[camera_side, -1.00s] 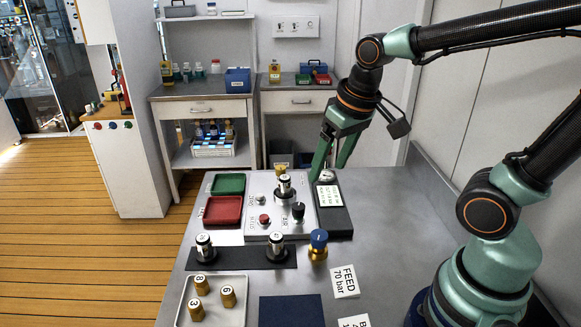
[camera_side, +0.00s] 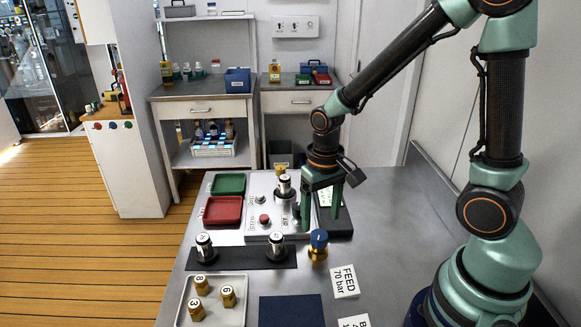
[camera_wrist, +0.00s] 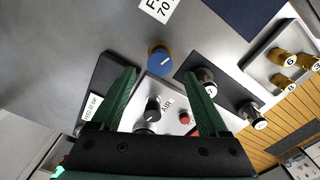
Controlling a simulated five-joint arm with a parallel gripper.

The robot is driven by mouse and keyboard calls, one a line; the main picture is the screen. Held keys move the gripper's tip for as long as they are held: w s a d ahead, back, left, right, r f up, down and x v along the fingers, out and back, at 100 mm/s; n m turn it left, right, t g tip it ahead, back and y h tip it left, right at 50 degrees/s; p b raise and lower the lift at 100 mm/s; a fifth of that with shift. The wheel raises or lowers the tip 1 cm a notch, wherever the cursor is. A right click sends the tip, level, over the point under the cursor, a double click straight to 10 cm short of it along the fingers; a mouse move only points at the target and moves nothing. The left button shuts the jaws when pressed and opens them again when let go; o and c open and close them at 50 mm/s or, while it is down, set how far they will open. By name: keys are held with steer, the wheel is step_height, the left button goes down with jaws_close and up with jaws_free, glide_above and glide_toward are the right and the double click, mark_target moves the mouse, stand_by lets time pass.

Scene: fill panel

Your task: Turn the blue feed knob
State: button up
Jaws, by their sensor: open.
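The blue feed knob (camera_side: 319,238) sits on a brass body at the front right of the panel, behind the FEED 70 bar card (camera_side: 345,281). In the wrist view the knob (camera_wrist: 160,61) shows its round blue top with a white mark, just beyond the fingertips. My gripper (camera_side: 321,221) points down, open and empty, with its green fingers a little above and behind the knob in the side view. In the wrist view the knob lies roughly centred between the fingers (camera_wrist: 160,74), with no contact visible.
The grey panel (camera_side: 258,228) carries a black AIR knob (camera_wrist: 153,108) and a red button (camera_side: 264,219). A black rack (camera_side: 225,258) with labelled cylinders stands left of the knob. A tray (camera_side: 236,313) holds brass pieces.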

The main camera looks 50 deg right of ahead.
mark_target(319, 234)
steer(key=shift+f, duration=2.35)
jaws_close()
steer(key=shift+n, duration=1.4)
jaws_free()
steer(key=shift+r, duration=0.1)
